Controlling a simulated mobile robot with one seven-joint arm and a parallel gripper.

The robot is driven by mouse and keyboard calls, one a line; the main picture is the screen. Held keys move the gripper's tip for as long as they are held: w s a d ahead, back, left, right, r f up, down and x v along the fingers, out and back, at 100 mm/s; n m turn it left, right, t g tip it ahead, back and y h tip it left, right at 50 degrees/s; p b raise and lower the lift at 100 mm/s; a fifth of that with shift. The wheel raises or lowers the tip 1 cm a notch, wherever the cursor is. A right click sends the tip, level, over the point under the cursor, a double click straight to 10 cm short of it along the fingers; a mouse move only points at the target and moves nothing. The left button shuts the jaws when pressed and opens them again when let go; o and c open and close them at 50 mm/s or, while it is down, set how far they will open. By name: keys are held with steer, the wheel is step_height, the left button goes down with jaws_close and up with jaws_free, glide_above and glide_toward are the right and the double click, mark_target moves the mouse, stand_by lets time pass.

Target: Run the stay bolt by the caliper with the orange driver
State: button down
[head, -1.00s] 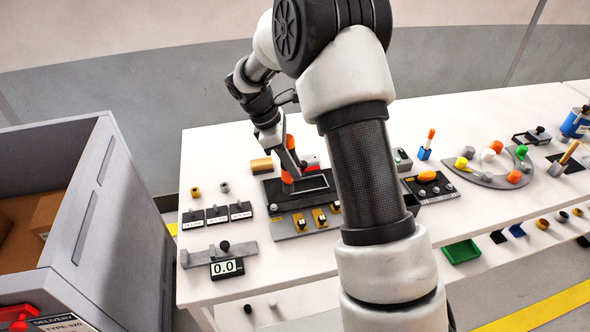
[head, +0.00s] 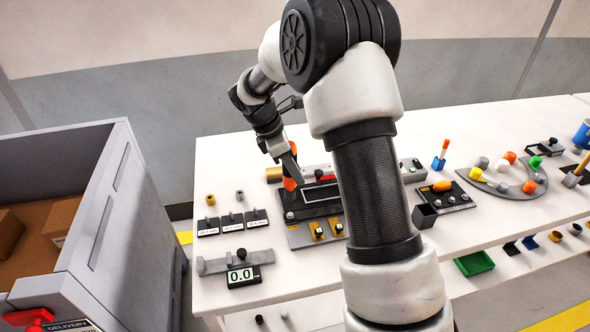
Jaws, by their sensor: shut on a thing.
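My gripper (head: 290,170) is shut on the orange driver (head: 290,184), whose orange body shows below the fingers. The driver is roughly upright over the back left part of a black fixture plate (head: 283,203). Its tip is too small to make out, so I cannot tell whether it touches a bolt. Small silver bolt heads show on the plate's front edge (head: 290,215); I cannot tell which is the stay bolt. A grey sliding gauge like a caliper (head: 215,265) with a 0.0 display (head: 242,276) lies at the table's front left.
A grey plate with yellow clips (head: 318,230) lies before the fixture. Three labelled black blocks (head: 232,222) stand left. A grey bin with boxes (head: 120,190) is beside the table (head: 330,282). My arm hides part of the table. A black open box (head: 424,215) stands right of it.

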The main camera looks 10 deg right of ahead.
mark_target(295, 190)
steer(key=shift+r, duration=0.15)
steer(key=shift+f+b, duration=1.35)
steer(key=shift+f, duration=1.7)
steer(key=shift+f, duration=0.4)
steer(key=shift+f+b, duration=0.35)
steer(key=shift+b, duration=0.05)
steer(key=shift+f, duration=0.15)
steer(key=c, duration=2.2)
jaws_free()
jaws_close()
